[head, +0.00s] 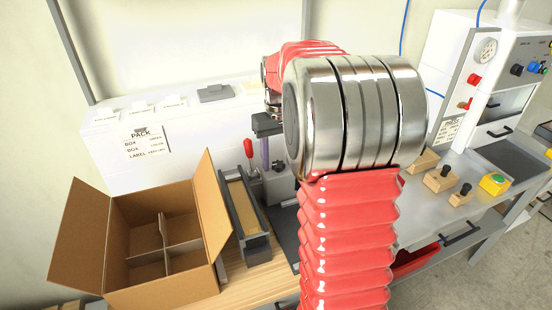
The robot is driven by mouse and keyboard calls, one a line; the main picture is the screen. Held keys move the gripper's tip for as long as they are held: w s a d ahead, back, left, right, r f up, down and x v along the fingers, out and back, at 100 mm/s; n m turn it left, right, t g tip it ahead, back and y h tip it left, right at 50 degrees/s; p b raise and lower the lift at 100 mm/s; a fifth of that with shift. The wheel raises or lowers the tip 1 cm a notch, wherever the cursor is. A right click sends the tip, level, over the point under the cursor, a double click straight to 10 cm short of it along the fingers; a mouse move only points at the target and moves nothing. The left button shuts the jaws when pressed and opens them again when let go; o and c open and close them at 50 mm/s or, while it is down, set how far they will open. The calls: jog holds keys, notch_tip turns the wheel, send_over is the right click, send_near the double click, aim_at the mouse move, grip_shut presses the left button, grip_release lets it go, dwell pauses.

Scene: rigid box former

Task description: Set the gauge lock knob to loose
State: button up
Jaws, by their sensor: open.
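My gripper (268,155) points down beside the red-handled bench fixture (276,185), left of my large silver arm joint. Its dark body and one slim finger show; the rest is hidden behind my arm. I see nothing held in it. A small dark knob (278,166) shows on the fixture close to the finger. It may be the gauge lock knob, but it is too small and too covered to be sure. Its setting cannot be read, and I cannot tell whether the finger touches it.
An open cardboard box (160,284) with dividers stands at the left on the wooden bench. A red-tipped lever (248,148) rises near my gripper. At the right are wooden blocks with black knobs (440,180), a yellow button box (494,183) and a control panel (525,55).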

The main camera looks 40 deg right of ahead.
aim_at(278, 164)
jog(key=shift+r, duration=0.15)
notch_tip(278, 164, up, 14)
jog(key=shift+f, duration=0.25)
dwell(0.7)
